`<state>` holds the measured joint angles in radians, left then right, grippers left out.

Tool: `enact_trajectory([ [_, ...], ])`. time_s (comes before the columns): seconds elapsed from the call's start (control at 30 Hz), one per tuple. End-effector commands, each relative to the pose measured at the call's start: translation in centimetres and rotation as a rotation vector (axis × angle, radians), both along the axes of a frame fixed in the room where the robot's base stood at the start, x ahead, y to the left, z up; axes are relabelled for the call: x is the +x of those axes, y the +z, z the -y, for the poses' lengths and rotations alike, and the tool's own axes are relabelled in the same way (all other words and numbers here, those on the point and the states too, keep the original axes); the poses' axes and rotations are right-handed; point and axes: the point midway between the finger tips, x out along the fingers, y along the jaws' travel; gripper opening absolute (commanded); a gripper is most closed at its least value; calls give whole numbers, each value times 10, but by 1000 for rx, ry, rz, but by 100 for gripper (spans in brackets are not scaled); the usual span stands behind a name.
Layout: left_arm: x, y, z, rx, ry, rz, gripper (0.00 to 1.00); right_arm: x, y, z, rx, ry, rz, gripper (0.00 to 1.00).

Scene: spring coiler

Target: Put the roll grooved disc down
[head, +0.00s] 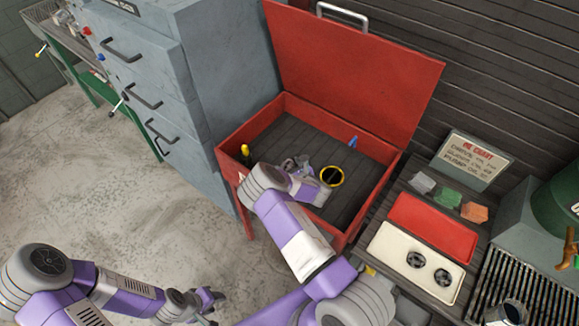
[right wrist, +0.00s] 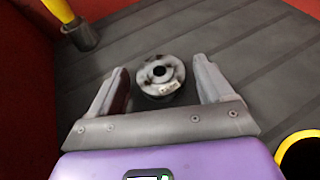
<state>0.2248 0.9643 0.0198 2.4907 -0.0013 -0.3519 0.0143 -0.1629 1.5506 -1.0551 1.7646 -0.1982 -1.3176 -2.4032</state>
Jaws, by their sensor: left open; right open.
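My right gripper (right wrist: 163,85) is open, with one finger on each side of the disc and a visible gap at both sides. In the head view my right gripper (head: 300,163) reaches down inside the open red chest (head: 285,107), and I cannot make out the disc there. My left gripper (head: 212,300) is open and empty, low over the concrete floor in front of the chest.
A yellow-handled tool (head: 246,152), a yellow-rimmed black cup (head: 332,176) and a small blue item (head: 352,142) are in the chest. Right of it are a red tray (head: 432,225) and a cream tray (head: 390,243) holding two dark discs. A grey drawer cabinet (head: 185,75) stands left.

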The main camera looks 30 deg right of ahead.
Motion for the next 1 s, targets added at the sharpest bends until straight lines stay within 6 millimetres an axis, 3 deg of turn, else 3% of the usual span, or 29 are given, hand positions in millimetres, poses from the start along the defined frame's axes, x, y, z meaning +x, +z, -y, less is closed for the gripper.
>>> enact_trajectory([
  [0.27, 0, 6, 0, 0, 0, 0, 43, -3, 6, 0, 1, -1, -1, 80],
  [0.7, 0, 10, 0, 0, 0, 0, 43, -80, 37, 1, -1, -3, -3, 80],
  [1.0, 0, 11, 0, 0, 0, 0, 43, -110, 49, 0, 0, -1, -1, 80],
])
